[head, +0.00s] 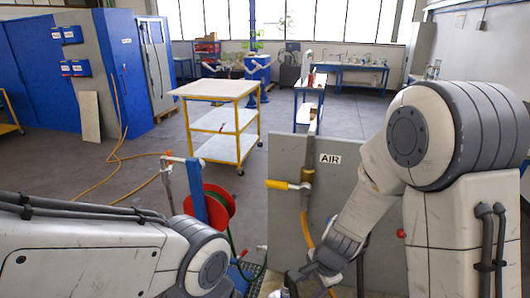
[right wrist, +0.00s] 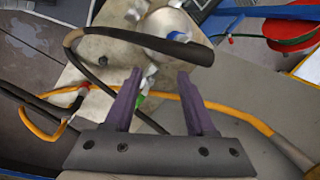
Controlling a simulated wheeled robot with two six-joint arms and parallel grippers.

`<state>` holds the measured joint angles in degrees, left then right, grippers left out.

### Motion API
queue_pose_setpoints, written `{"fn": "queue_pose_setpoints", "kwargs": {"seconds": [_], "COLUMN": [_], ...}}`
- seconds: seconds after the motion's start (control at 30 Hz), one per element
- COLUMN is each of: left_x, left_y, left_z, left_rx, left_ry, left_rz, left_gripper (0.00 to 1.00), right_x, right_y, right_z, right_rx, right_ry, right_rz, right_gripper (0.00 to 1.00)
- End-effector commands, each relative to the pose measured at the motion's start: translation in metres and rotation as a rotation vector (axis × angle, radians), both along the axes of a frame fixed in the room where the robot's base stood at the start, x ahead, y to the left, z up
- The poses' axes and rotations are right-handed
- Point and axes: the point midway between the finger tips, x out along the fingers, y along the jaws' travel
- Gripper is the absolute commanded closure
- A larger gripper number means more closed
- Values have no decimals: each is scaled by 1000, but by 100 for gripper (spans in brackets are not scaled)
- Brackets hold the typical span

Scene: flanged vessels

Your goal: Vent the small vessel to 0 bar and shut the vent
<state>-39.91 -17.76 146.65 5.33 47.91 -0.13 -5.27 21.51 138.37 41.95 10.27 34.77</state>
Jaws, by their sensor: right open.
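My right gripper (right wrist: 160,72) is open in the right wrist view, its two purple fingers apart. Beyond the fingertips is a pale, rounded metal body (right wrist: 172,28), perhaps the small vessel, with small silvery fittings. A small green part (right wrist: 140,100) shows between the fingers; I cannot tell whether it is the vent handle. A dark curved bar or hose (right wrist: 140,38) crosses above the fingertips. No pressure gauge can be read. In the head view my right gripper reaches the bottom edge, where its surroundings are mostly cut off. My left gripper is out of view; only its arm shows.
A grey panel marked AIR (head: 330,159) carries a yellow-handled valve (head: 290,185) and an orange hose. A red hose reel (head: 216,207) stands to its left. A yellow hose (right wrist: 240,117) crosses near my right fingers. A yellow trolley (head: 217,90) stands on open floor behind.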

Motion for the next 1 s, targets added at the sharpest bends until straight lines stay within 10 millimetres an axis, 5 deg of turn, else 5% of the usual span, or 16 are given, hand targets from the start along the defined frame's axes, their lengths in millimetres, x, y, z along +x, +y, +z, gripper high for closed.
{"fn": "queue_pose_setpoints", "kwargs": {"seconds": [0.03, 0.17, 0.3, 0.4, 0.6, 1.0], "left_x": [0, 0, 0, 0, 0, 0], "left_y": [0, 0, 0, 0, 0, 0], "left_z": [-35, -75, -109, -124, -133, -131], "left_rx": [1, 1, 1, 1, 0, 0], "left_ry": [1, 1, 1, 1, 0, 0], "left_rz": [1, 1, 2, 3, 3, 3], "left_gripper": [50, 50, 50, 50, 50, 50], "right_x": [-15, -76, -140, -170, -191, -192], "right_y": [34, 87, 99, 93, 80, 80], "right_z": [-9, -2, -2, -3, -2, 0], "right_rx": [6, -21, -97, -157, -223, -225], "right_ry": [-27, -58, -77, -79, -72, -70], "right_rz": [237, 824, 1354, 1617, 1842, 1848], "right_gripper": [44, 44, 44, 44, 44, 44]}}
